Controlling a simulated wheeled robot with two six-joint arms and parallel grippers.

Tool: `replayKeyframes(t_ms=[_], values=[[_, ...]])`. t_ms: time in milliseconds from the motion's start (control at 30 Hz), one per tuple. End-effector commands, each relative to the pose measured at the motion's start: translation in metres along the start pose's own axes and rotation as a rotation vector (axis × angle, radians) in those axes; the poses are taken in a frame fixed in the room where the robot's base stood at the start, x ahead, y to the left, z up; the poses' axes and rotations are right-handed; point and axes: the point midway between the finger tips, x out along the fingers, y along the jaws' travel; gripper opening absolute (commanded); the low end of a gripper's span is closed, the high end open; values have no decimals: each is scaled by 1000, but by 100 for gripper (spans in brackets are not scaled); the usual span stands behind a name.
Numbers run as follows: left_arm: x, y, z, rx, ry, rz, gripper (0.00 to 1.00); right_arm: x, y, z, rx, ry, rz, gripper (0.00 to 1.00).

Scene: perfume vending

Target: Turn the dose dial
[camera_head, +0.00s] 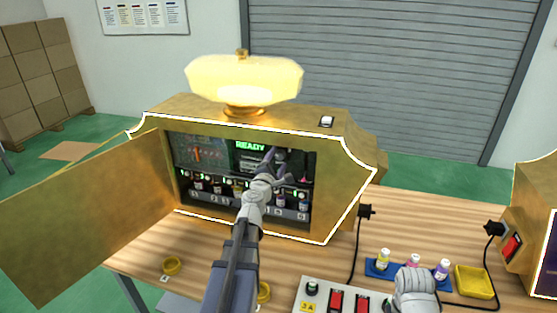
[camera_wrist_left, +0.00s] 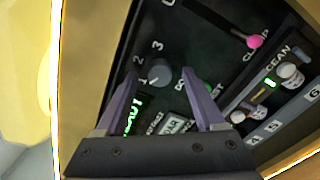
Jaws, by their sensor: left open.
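The dose dial (camera_wrist_left: 161,76) is a small round grey knob on the dark panel, with 1, 2 and 3 printed beside it. In the left wrist view it sits between the fingertips of my left gripper (camera_wrist_left: 163,82), which is open. I cannot tell whether the fingers touch it. In the head view my left gripper (camera_head: 273,168) is in front of the panel inside the gold machine (camera_head: 342,190), and the dial is hard to make out. A white part of my right arm shows at the bottom right; its fingers do not show.
A pink-tipped clamp lever (camera_wrist_left: 254,41) and bottles (camera_wrist_left: 290,72) are near my left gripper. The open gold door (camera_head: 95,215) stands at left. A blue tray (camera_head: 378,268) with small bottles, a yellow dish (camera_head: 474,282) and a switch box (camera_head: 325,295) are on the table.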

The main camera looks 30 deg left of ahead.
Motion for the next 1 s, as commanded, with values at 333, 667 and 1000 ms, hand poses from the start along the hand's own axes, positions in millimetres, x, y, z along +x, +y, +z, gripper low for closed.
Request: replayKeyframes(t_ms=[333,667,1000], values=[[-58,0,0,0,1,0,71,0,0,0,0,0,0,0],[-68,0,0,0,0,0,71,0,0,0,0,0,0,0],[-67,-2,2,6,-6,-5,71,0,0,0,0,0,0,0]])
